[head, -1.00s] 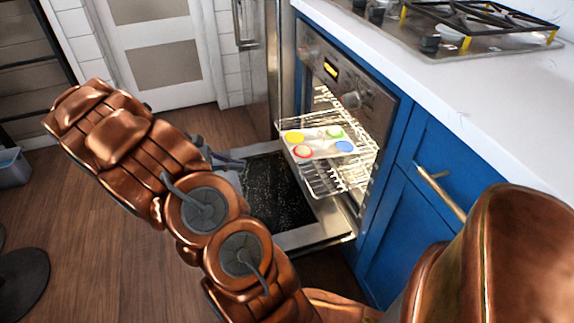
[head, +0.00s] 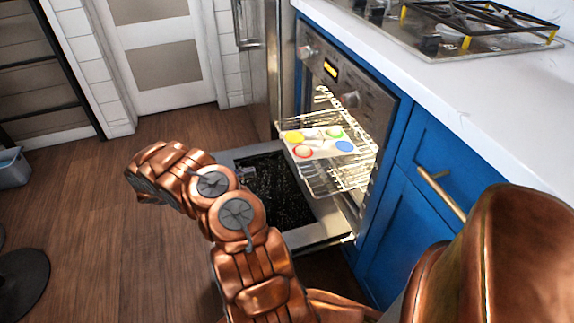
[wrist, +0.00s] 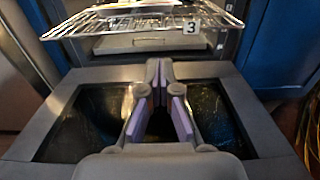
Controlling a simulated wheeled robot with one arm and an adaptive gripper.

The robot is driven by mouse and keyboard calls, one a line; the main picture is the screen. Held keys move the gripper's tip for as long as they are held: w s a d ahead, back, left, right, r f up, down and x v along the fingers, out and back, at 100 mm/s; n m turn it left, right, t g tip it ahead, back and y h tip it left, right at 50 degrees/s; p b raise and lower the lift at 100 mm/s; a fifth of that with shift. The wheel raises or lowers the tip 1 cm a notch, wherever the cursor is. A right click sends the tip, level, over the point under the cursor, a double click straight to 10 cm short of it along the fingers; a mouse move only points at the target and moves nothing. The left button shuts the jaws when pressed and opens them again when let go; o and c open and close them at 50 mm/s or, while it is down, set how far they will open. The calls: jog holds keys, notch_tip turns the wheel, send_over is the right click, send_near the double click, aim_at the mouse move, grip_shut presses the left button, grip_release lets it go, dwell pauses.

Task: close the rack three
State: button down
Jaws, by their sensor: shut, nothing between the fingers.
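Rack three (wrist: 105,25) is a wire oven rack with a white tag marked 3 (wrist: 190,27) on its front edge. In the head view the rack (head: 322,182) sticks out of the lit oven (head: 350,100) over the lowered door.
The oven door (head: 228,160) lies open and low in front of the oven. Blue cabinets (head: 400,235) and a white counter (head: 480,95) are at the right. A dark round base (head: 22,285) stands at left. Wooden floor (head: 90,230) is clear between.

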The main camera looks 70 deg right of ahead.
jog(key=b+x, duration=0.3)
jog(key=x, duration=1.1)
jog(key=shift+f, duration=0.3)
jog(key=shift+d, duration=0.2)
